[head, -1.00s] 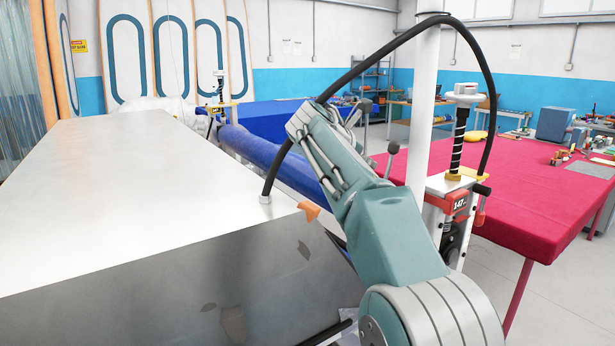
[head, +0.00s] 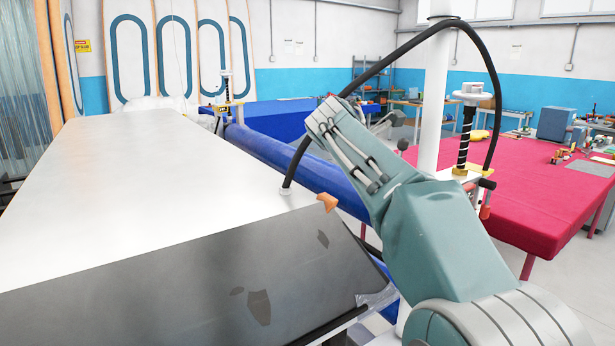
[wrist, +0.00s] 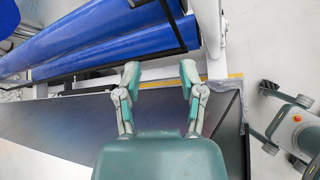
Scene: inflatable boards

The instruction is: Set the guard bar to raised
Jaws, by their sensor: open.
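My gripper (wrist: 160,74) is open and empty in the wrist view, its two fingers apart over the edge of a dark panel. Blue rollers (wrist: 90,38) lie just beyond the fingertips. A thin dark bar (wrist: 112,66) runs along the near roller, close to the fingertips; it may be the guard bar, but I cannot tell for sure. No contact with it is clear. A white frame post (wrist: 211,30) stands at its right end. In the head view a blue roller (head: 300,172) runs beside the long table, and my arm hides the gripper.
A long pale table (head: 130,180) with a dark sloping front panel (head: 190,275) fills the left. A red-covered table (head: 530,190) stands at the right, with a white post (head: 432,100) before it. A wheeled grey device (wrist: 298,122) is on the floor at the right.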

